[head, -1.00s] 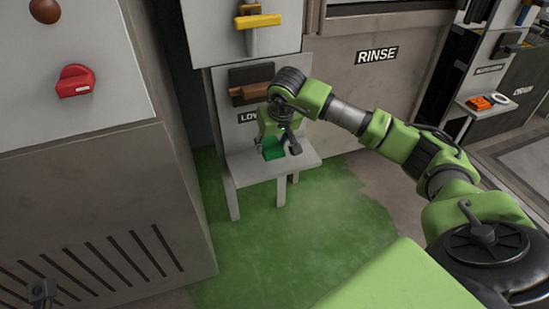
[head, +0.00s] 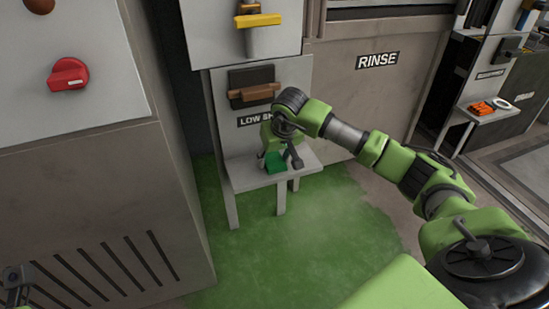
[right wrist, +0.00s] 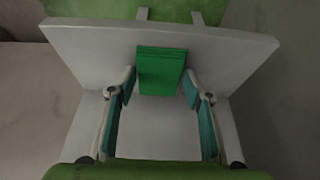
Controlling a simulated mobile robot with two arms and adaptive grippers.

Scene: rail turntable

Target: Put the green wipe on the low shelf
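The green wipe (head: 276,163) rests on the low shelf (head: 243,176), a small pale ledge under the low-shelf sign. In the right wrist view the wipe (right wrist: 161,72) lies near the shelf's front edge. My right gripper (right wrist: 160,80) is just above the shelf with its two fingers apart, one on each side of the wipe. Narrow gaps seem to show between the fingertips and the wipe. In the head view my right gripper (head: 281,153) partly hides the wipe. My left gripper (head: 17,282) shows only as a dark part at the lower left corner.
A brown handle (head: 254,93) and a yellow handle (head: 258,20) stick out above the shelf. A grey cabinet with a red knob (head: 68,74) stands at left. Orange items (head: 481,108) lie on another ledge at right. The green floor before the shelf is clear.

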